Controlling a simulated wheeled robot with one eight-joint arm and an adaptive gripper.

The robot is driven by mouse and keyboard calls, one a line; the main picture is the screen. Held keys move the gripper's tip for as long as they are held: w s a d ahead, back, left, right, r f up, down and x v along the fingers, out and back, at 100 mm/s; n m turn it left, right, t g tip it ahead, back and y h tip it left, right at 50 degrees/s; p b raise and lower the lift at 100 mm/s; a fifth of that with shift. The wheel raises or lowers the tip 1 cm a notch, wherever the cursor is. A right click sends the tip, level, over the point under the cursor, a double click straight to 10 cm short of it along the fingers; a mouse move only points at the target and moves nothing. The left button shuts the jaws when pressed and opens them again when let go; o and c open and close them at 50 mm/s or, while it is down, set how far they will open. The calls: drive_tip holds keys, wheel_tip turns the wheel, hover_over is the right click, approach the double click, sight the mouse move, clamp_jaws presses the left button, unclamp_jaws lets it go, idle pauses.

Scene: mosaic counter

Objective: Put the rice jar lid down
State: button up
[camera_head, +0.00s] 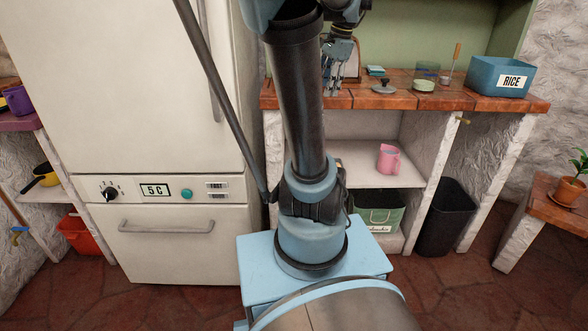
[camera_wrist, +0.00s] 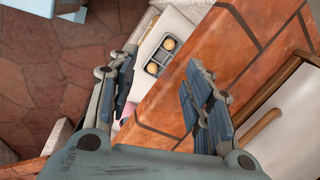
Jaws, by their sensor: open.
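A dark grey lid with a knob on top (camera_head: 383,87) lies on the tiled counter (camera_head: 360,99), left of a glass jar (camera_head: 427,74) with pale contents. I cannot tell for sure that it is the rice jar lid. My gripper (camera_head: 334,88) hangs over the left part of the counter, to the left of the lid and apart from it. In the wrist view my gripper (camera_wrist: 160,75) has its fingers spread with nothing between them, above the counter's front edge. The lid does not show in the wrist view.
A blue box marked RICE (camera_head: 500,78) stands at the counter's right end. A small teal item (camera_head: 375,71) and a wooden-handled tool (camera_head: 453,62) are near the jar. A framed item stands behind my gripper.

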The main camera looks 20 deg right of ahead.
drive_tip(key=s+a+f+n, duration=0.7)
drive_tip(key=s+f+n, duration=0.1)
drive_tip(key=f, duration=0.2)
drive_tip(key=s+a+f+n+h, duration=0.1)
drive_tip(key=s+a+f+n, duration=0.6)
drive_tip(key=f, duration=0.3)
drive_tip(key=shift+s+a+f+n, duration=0.15)
drive_tip(key=shift+s+a+n, duration=0.2)
drive_tip(key=shift+n, duration=0.25)
drive_tip(key=shift+w+f, duration=0.2)
drive_tip(key=shift+w, duration=0.25)
drive_tip(key=shift+c, duration=1.5)
drive_tip(key=shift+d, duration=0.15)
